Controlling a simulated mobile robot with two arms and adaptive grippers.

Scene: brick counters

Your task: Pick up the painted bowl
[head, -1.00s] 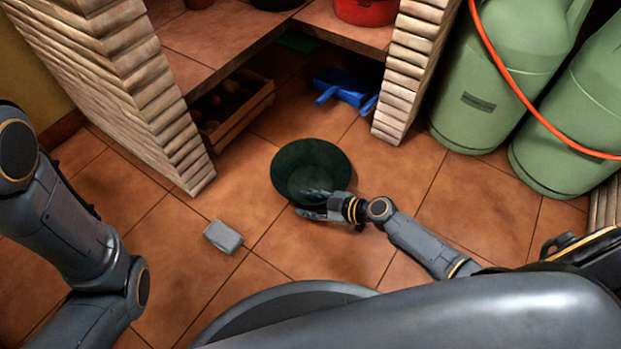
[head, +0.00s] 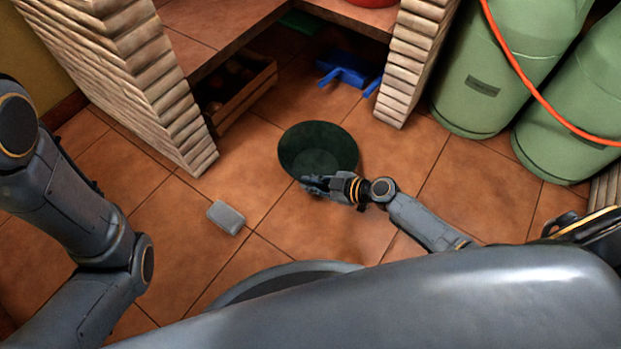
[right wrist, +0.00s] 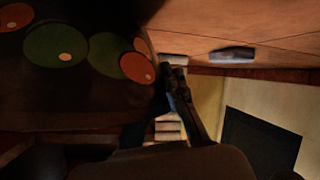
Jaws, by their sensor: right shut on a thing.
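The painted bowl (head: 318,146) is dark green inside and appears in the middle of the head view, over the tiled floor. My right gripper (head: 311,184) is shut on its near rim. In the right wrist view the bowl (right wrist: 60,85) fills the upper left, its dark outer side painted with green and red-orange discs. A dark finger of my right gripper (right wrist: 180,100) lies along the bowl's edge there. Whether the bowl touches the floor is hard to tell. My left arm shows at the left of the head view, but its gripper is out of sight.
A small grey box (head: 226,217) lies on the floor left of the bowl. A wooden crate (head: 240,97) and a blue dustpan (head: 350,76) sit under the brick counter (head: 215,30). Green gas cylinders (head: 487,70) with an orange hose stand at the right.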

